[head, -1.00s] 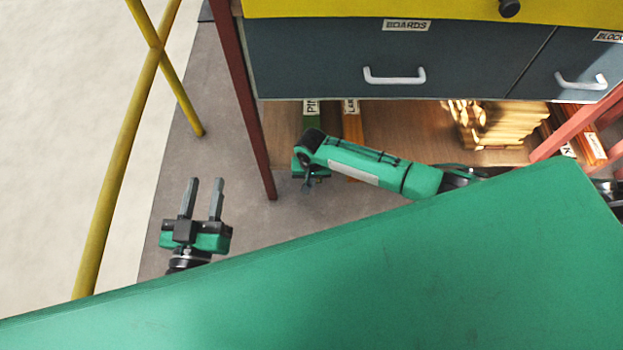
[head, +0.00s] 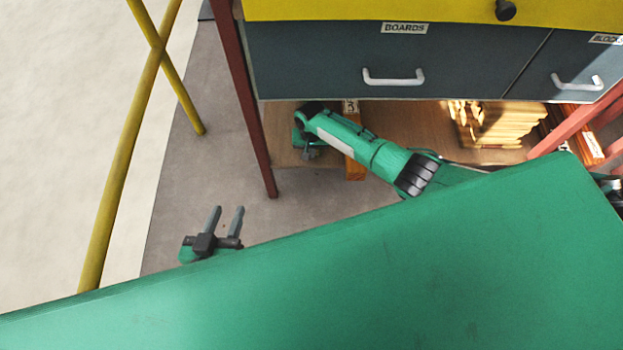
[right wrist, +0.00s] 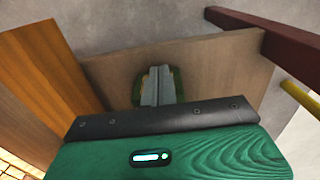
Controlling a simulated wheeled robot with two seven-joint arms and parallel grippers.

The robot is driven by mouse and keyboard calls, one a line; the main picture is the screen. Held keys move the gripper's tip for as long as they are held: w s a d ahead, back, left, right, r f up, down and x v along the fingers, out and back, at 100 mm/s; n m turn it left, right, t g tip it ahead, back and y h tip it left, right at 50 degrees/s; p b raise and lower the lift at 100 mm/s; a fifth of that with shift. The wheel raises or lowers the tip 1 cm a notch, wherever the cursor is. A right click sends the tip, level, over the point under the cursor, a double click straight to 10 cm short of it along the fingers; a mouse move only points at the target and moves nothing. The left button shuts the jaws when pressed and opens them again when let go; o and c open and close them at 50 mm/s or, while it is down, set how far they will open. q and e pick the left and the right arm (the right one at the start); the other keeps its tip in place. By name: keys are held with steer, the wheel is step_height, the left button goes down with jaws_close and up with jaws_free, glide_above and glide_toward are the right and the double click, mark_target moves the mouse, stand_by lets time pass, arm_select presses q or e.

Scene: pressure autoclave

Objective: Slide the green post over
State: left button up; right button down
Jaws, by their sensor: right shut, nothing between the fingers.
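The green post (right wrist: 179,85) shows in the right wrist view as a small green end with some yellow, on the wooden shelf. My right gripper (right wrist: 158,74) is shut and empty. Its fingers lie in front of the post end and cover its middle; I cannot tell whether they touch it. In the head view the right arm's green end (head: 306,138) is at the low shelf, where it hides the green post and its label. My left gripper (head: 226,209) is open and empty above the grey floor, partly hidden behind a large green surface.
An orange labelled post (head: 354,168) lies just right of my right gripper. Golden pieces (head: 490,124) are further right on the shelf. Dark drawers (head: 330,60) hang above. A dark red leg (head: 256,135) and yellow bars (head: 122,165) stand to the left.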

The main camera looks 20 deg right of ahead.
steer(key=shift+w+r, duration=0.1)
steer(key=shift+w, duration=0.2)
stand_by(0.4)
